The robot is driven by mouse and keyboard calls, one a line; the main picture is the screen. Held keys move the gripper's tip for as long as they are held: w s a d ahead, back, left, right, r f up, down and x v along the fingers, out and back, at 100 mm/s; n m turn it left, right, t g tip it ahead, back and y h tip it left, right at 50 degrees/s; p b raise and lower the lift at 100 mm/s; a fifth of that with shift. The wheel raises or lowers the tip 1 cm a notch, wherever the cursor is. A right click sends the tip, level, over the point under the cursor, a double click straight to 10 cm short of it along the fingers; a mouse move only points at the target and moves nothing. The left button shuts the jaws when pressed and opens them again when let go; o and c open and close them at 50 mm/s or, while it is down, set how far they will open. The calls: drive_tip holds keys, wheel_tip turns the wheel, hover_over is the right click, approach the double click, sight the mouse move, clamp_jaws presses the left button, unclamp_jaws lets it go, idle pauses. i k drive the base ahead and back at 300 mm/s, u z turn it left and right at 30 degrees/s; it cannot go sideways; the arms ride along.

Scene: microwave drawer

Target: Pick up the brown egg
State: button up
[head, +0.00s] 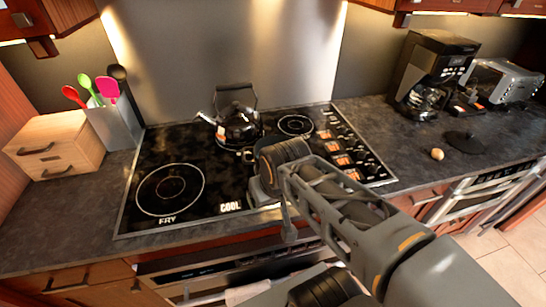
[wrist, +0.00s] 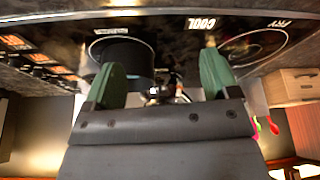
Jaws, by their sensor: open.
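The brown egg (head: 437,154) lies on the dark counter at the right in the head view, beside a round black lid-like disc. Nothing covers it. The wrist view does not show the egg. My gripper (wrist: 162,78) shows in the wrist view with its two green fingers wide apart and nothing held between them. In the head view my arm reaches over the stovetop, well to the left of the egg, and largely hides the gripper.
A black kettle (head: 238,124) stands on the stovetop (head: 192,150) close behind my arm. A coffee maker (head: 432,72), a toaster (head: 500,82) and the black disc (head: 465,142) are near the egg. A wooden box (head: 55,146) and a utensil holder (head: 116,124) stand left.

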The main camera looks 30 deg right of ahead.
sight(436, 154)
drive_tip(key=z, duration=0.5)
drive_tip(key=k, duration=1.25)
drive_tip(key=z, duration=0.7)
drive_tip(key=i, duration=0.9)
drive_tip(key=u, duration=0.05)
